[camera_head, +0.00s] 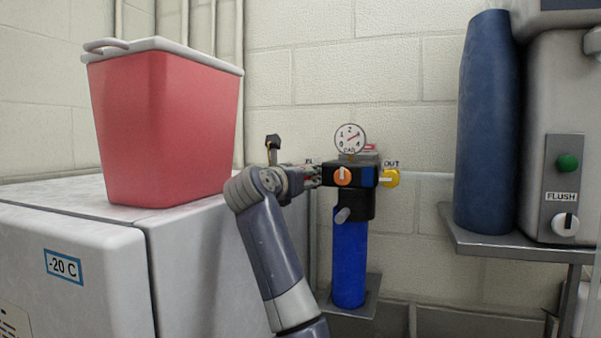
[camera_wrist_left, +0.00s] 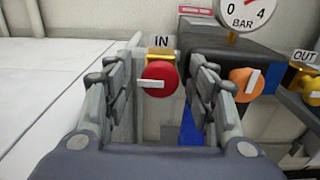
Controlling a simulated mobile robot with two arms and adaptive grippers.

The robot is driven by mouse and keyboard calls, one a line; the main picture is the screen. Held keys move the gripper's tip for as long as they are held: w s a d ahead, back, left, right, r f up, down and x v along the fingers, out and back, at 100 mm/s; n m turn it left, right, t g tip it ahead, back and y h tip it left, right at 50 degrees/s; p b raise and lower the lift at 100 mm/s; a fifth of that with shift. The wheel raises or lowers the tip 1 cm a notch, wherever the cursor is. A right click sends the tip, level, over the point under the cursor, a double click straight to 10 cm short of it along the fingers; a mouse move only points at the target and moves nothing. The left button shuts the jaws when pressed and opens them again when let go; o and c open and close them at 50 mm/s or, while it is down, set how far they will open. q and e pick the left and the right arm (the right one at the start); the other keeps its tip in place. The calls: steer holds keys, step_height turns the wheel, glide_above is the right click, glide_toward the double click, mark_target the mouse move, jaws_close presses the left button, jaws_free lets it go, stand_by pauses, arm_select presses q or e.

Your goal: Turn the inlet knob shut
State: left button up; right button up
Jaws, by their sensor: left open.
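The inlet knob (camera_wrist_left: 160,78) is a round red knob under the "IN" label, with a white pointer lying level towards the left. My left gripper (camera_wrist_left: 161,98) is open, one finger on each side of the knob; contact is not visible. In the head view my left gripper (camera_head: 312,176) is at the left side of the filter unit (camera_head: 350,262), which has a black head and a blue bowl. There the gripper mostly hides the inlet knob. My right gripper is in neither view.
An orange knob (camera_head: 343,176) and a yellow outlet knob (camera_head: 391,178) sit to the right. A gauge (camera_head: 350,139) stands above. A white freezer (camera_head: 70,230) with a red bin (camera_head: 165,125) is at left. A blue cylinder (camera_head: 487,125) stands on the right shelf.

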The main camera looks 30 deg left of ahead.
arm_select(q)
steer(key=c, duration=1)
steer(key=shift+m, duration=0.4)
steer(key=shift+c, duration=0.2)
steer(key=shift+d+f+m+b, duration=0.15)
steer(key=shift+m+b, duration=0.95)
steer(key=shift+m, duration=3.2)
steer(key=shift+d+f+m+b, duration=0.1)
steer(key=shift+m+b, duration=0.95)
steer(key=shift+m, duration=3.25)
steer(key=o, duration=1)
steer(key=shift+o, duration=0.2)
